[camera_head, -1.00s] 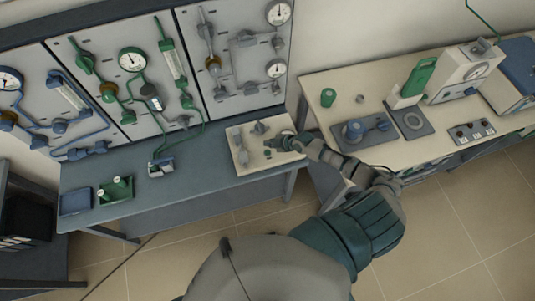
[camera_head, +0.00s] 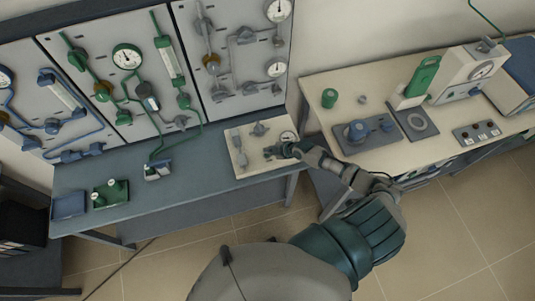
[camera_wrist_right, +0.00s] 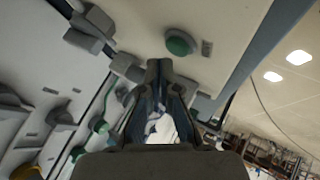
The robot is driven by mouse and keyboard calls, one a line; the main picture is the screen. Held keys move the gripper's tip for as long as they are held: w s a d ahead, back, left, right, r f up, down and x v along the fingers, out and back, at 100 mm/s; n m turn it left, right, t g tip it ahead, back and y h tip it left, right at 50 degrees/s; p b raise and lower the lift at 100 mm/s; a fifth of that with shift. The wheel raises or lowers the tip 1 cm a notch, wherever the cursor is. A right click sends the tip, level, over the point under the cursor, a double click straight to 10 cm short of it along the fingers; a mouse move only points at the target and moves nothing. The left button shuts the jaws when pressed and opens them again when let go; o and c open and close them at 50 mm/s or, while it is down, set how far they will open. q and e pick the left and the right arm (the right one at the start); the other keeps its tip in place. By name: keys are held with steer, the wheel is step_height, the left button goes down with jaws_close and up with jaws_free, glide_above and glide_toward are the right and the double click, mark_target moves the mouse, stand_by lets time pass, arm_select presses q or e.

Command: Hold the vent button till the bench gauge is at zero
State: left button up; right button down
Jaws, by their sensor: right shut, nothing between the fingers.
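A pale panel board (camera_head: 247,165) lies on the grey-blue bench, with a small round gauge (camera_head: 288,136) at its back right. The gauge needle is too small to read. My right gripper (camera_head: 270,152) is over the front right of the board, shut and empty. In the right wrist view my right gripper (camera_wrist_right: 160,68) has its fingertips close together, just short of a round green button (camera_wrist_right: 180,42) on a pale surface. I cannot tell whether they touch it. In the head view the gripper hides the button. My left gripper is not in view.
A grey valve handle (camera_head: 260,128) and a grey fitting (camera_head: 238,141) stand on the board. Wall panels with gauges and pipes rise behind. A green tray (camera_head: 110,194) is at the bench's left. A pale table (camera_head: 345,85) with instruments stands at the right.

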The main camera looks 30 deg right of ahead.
mark_target(268, 155)
steer(key=shift+f, duration=0.1)
stand_by(0.7)
steer(key=shift+f+b, duration=0.2)
steer(key=shift+b, duration=0.15)
steer(key=shift+f+b, duration=0.45)
steer(key=shift+f, duration=0.1)
stand_by(1.6)
steer(key=shift+r, duration=0.15)
stand_by(0.7)
steer(key=shift+r+p, duration=0.65)
steer(key=shift+r, duration=0.15)
step_height(268, 155, up, 5)
steer(key=p, duration=0.4)
steer(key=shift+r, duration=0.1)
stand_by(0.5)
